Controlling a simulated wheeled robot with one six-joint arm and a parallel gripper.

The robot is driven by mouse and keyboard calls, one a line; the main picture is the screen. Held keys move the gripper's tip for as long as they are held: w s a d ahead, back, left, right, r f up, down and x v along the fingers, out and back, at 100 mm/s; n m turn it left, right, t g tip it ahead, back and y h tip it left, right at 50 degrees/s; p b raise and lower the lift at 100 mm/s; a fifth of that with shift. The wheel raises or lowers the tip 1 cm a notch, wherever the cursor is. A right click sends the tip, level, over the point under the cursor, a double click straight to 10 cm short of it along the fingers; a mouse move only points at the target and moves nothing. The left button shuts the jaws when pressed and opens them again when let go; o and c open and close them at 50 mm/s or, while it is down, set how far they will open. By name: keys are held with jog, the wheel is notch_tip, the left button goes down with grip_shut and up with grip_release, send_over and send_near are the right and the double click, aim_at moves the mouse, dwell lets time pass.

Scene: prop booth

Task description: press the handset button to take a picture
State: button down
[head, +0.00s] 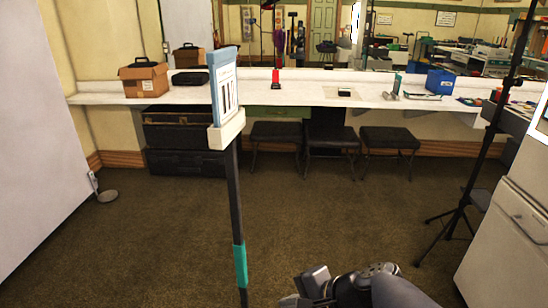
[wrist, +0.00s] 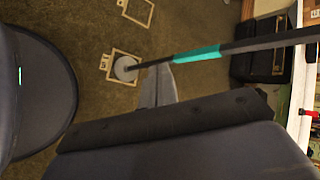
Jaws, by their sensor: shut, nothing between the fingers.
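I cannot pick out a handset or its button for certain in either view. A blue-edged panel with dark upright marks (head: 224,88) sits in a cream holder (head: 226,131) on top of a dark pole (head: 233,190) with a teal band. The pole also shows in the wrist view (wrist: 245,45), running to a round grey base on the floor. My gripper (head: 300,288) is low in the head view, to the right of the pole. In the wrist view, its grey fingers (wrist: 156,88) are shut and empty, with the pole beyond their tips.
A long white counter (head: 300,97) runs along the mirror wall, with a cardboard box (head: 144,79) and a blue bin (head: 440,82). Black stools (head: 329,138) stand under it. A tripod stand (head: 466,190) and white cabinet (head: 510,240) are at right. Open carpet lies between.

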jog(key=w+d+r+m+t+h+p, duration=0.1)
jog(key=w+d+r+m+p, duration=0.4)
jog(key=w+d+r+p, duration=0.4)
jog(key=w+d+r+m+t+h+p, duration=0.2)
jog(key=w+d+r+m+p, duration=0.3)
jog(key=w+d+r+p, duration=0.4)
jog(key=d+r+p, duration=0.3)
jog(key=d+r, duration=0.1)
jog(key=d, duration=0.3)
jog(key=shift+w+r+m+h, duration=0.15)
jog(key=shift+w+m+h, duration=0.1)
jog(key=shift+m+h, duration=0.05)
